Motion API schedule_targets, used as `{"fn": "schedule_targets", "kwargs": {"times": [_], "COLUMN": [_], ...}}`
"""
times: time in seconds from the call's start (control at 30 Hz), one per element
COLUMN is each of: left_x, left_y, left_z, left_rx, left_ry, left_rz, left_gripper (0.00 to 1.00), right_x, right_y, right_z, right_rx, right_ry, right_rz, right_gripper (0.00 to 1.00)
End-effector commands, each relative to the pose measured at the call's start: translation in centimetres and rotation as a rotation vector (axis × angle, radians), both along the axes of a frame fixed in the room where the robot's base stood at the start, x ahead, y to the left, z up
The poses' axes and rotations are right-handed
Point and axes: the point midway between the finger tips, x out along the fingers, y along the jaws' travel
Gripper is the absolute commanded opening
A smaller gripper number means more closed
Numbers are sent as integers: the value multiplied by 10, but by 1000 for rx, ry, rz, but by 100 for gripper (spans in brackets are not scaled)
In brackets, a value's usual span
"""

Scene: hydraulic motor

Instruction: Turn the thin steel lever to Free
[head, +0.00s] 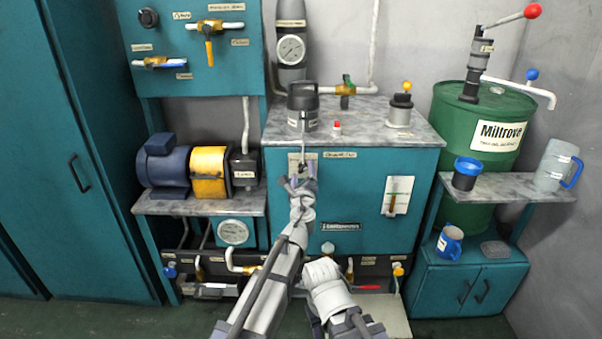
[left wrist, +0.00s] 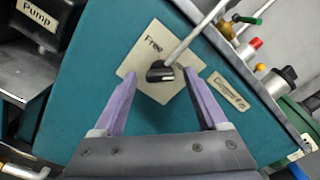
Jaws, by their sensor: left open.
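The thin steel lever (left wrist: 196,38) shows in the left wrist view. It rises slanting up and right from a dark pivot hub (left wrist: 161,72) on a pale label plate (left wrist: 148,50). "Free" is printed on the plate, left of the lever. In the head view the lever (head: 303,149) stands roughly upright on the front of the teal tank, partly hidden by my gripper. My left gripper (head: 300,181) is open just in front of the plate. In the left wrist view its purple fingers (left wrist: 160,85) stand either side of the hub, with nothing between them. My right gripper's fingers do not show.
The teal tank (head: 365,242) has a grey top carrying a dark-capped filler (head: 303,108) and a knobbed fitting (head: 400,110). A blue and yellow motor-pump set (head: 165,170) stands left. A green drum (head: 480,120) stands right. Part of my right arm is low in front.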

Motion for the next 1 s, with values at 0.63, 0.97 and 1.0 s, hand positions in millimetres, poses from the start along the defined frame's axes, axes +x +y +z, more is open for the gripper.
{"fn": "schedule_targets", "kwargs": {"times": [0.63, 0.97, 1.0], "left_x": [0, -1, -1], "left_y": [0, 0, 0], "left_z": [0, 0, 0], "left_rx": [0, 0, -1], "left_ry": [1, 0, 0], "left_rz": [1, 1, 1], "left_gripper": [23, 0, 0], "right_x": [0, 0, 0], "right_y": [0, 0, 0], "right_z": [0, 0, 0], "right_rx": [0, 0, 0], "right_ry": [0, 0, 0], "right_rz": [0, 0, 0], "right_gripper": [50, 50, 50]}}
